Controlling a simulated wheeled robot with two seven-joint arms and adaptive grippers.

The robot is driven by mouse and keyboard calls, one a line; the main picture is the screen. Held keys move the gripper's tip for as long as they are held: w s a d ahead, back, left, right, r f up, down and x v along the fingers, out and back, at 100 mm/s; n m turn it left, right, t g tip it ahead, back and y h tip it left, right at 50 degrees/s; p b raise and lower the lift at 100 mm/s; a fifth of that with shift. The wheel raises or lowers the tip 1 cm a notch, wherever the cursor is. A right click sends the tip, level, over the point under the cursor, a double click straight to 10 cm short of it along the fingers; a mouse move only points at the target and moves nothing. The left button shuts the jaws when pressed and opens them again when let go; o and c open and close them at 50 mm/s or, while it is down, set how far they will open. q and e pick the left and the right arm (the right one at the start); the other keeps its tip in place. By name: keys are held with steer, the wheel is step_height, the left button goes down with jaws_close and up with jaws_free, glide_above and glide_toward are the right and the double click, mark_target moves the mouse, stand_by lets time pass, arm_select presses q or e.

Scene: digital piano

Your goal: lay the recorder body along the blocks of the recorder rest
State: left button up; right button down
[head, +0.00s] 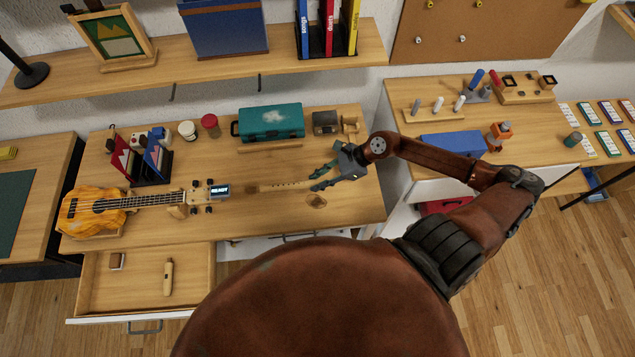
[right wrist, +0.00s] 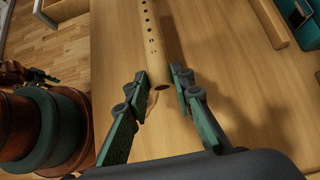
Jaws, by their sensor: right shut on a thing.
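The recorder body (head: 285,186) is a pale wooden tube with a row of dark finger holes. It points left from my right gripper (head: 322,179) over the middle of the desk. In the right wrist view the recorder body (right wrist: 153,45) runs away from me, its near open end between the fingertips of my right gripper (right wrist: 160,83). The fingers are on either side of this end. A long low wooden bar (head: 270,147) in front of the teal case may be the recorder rest; its blocks are too small to make out. My left gripper is out of view.
A ukulele (head: 120,203) lies at the left of the desk, beside a small lit display (head: 220,190). The teal case (head: 270,122) stands at the back. An open drawer (head: 130,285) at the front left holds a pale wooden piece (head: 168,277).

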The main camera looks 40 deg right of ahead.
steer(key=s+a+r+p, duration=0.2)
steer(key=s+a+r, duration=0.65)
steer(key=s, duration=0.25)
steer(key=w+a+r, duration=0.2)
steer(key=w+r, duration=0.9)
steer(key=w, duration=0.5)
steer(key=shift+w+r+m, duration=0.2)
steer(key=shift+w+m, duration=0.05)
steer(key=shift+m, duration=0.15)
